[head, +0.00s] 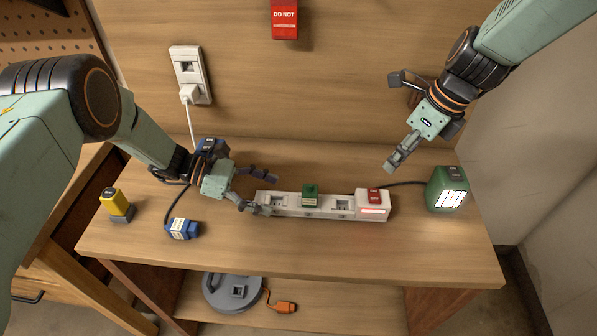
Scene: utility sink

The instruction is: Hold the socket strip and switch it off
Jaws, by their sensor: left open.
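The white socket strip (325,213) lies across the middle of the bench top. A red switch (374,195) sits on its right end block, and a green plug (310,193) stands in a middle socket. My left gripper (267,194) is open at the strip's left end, one finger behind it and the other in front. I cannot tell whether the fingers touch it. My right gripper (391,167) appears shut and empty, pointing down above and behind the switch end, apart from the strip.
A lit green lamp box (447,190) stands at the right, with a dark cable toward the strip. A blue plug (183,229) and a yellow-grey item (117,205) are at the left. A wall outlet (190,72) holds a white plug. The bench front is clear.

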